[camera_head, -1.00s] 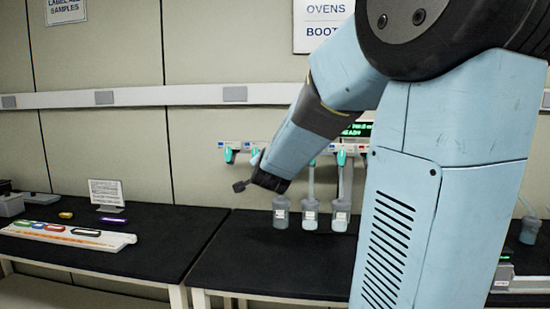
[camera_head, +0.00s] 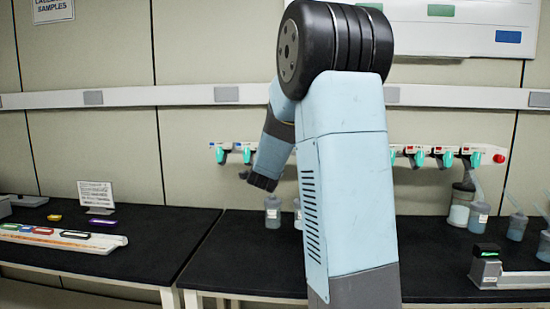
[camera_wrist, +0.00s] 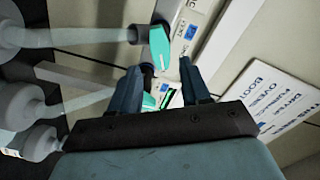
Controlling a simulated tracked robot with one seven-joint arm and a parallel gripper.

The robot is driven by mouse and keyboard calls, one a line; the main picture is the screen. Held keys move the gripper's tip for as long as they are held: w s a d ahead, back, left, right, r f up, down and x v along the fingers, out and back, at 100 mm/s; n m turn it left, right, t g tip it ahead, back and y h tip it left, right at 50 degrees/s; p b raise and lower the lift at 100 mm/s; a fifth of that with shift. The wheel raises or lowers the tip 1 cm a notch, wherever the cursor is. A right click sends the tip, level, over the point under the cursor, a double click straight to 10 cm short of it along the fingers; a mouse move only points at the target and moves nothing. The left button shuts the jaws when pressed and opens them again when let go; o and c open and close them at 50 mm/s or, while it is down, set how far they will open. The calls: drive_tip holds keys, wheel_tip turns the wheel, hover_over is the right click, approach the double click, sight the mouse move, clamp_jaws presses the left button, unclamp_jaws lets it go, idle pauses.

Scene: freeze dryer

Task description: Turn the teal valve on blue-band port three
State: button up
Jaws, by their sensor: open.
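In the wrist view, a teal valve (camera_wrist: 160,47) sits just beyond and between my fingertips, apart from them. A second teal valve (camera_wrist: 148,101) shows lower, partly hidden between the fingers. A white label with a blue mark (camera_wrist: 190,32) is beside the upper valve; I cannot read the port number. My gripper (camera_wrist: 160,67) is open and empty. In the head view, teal valves with blue-marked labels (camera_head: 220,154) hang on the left part of the wall manifold.
Flasks (camera_head: 273,211) hang below the manifold, and flasks on tubes (camera_wrist: 22,103) lie close on the left in the wrist view. More teal valves (camera_head: 416,158) are at right. A black bench (camera_head: 235,265) runs beneath.

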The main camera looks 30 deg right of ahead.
drive_tip(key=shift+x, duration=2.8)
drive_tip(key=shift+s, duration=0.1)
clamp_jaws()
